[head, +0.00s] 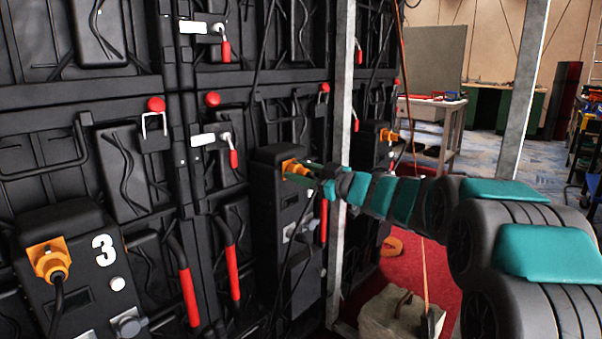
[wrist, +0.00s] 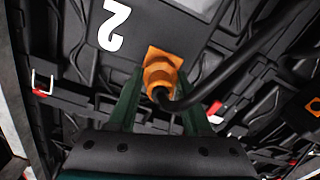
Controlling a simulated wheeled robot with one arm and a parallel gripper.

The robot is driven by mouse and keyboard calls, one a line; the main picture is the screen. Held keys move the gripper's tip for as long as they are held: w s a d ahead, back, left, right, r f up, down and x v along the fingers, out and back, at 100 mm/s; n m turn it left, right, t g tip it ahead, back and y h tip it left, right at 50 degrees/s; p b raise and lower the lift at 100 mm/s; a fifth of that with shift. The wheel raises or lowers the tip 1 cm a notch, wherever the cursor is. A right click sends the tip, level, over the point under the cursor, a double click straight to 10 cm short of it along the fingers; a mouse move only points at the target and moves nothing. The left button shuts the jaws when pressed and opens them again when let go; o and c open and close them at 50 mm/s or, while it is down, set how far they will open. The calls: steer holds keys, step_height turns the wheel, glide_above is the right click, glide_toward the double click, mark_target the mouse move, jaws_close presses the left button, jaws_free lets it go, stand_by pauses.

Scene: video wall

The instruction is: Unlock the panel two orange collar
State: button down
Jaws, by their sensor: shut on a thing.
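The orange collar (wrist: 162,72) is on the panel marked 2 (wrist: 120,25) in the wrist view, with a black cable coming out of it. In the head view the same orange collar (head: 292,168) sits at the top of a black box (head: 281,215) in the middle of the wall. My gripper (head: 307,175) reaches it from the right. In the wrist view my gripper (wrist: 158,85) has its two green fingers on either side of the collar, shut on it. The fingertips' exact contact is partly hidden.
A panel marked 3 (head: 103,250) with its own orange collar (head: 48,260) is at the lower left. Red-handled levers (head: 188,295) hang beside it. A grey metal post (head: 340,130) stands just behind my arm. A stone-like block (head: 402,318) lies on the red floor (head: 385,275).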

steer(key=n+b, duration=0.1)
steer(key=n, duration=0.3)
steer(key=shift+f+b, duration=0.1)
steer(key=shift+b, duration=0.25)
steer(key=shift+s+n+b, duration=0.1)
steer(key=shift+n+b, duration=0.85)
steer(key=shift+n, duration=1.15)
steer(key=shift+c, duration=1.6)
jaws_free()
steer(key=shift+v, duration=3.9)
